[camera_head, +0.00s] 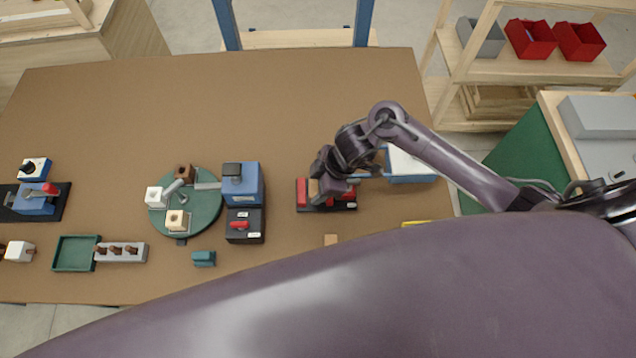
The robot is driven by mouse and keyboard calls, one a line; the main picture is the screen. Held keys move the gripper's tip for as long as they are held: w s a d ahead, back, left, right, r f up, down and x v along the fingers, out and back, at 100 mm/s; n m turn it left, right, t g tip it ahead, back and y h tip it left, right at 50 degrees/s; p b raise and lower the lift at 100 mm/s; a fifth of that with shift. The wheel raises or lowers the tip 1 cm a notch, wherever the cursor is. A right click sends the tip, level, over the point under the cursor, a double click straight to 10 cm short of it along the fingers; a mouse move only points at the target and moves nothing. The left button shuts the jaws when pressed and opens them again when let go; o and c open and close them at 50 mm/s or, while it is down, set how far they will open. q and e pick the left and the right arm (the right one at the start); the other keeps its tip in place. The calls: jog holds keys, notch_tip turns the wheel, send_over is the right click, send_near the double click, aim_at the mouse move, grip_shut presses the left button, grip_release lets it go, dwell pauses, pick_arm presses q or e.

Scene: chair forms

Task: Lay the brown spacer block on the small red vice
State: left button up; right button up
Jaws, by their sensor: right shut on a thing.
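The small red vice (302,194) sits on a dark base on the brown table, right of centre. My right gripper (321,192) is directly over it, pointing down, and hides much of its middle. It is shut on a small brown block (313,188), which looks like the spacer block and is only partly visible. The block is at the vice; I cannot tell whether it touches the vice's top. My left gripper is not in view.
Left of the vice stand a blue and black machine (245,185) and a green round plate (205,206) with several small blocks. A blue-rimmed tray (412,178) lies behind my right arm. The table's far part is clear.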

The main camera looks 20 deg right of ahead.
jog(key=shift+f, duration=0.4)
jog(key=o, duration=1.1)
jog(key=shift+o, duration=0.6)
jog(key=o, duration=0.4)
jog(key=shift+r, duration=0.1)
notch_tip(320, 180, up, 6)
jog(key=p, duration=0.6)
jog(key=shift+p, duration=0.4)
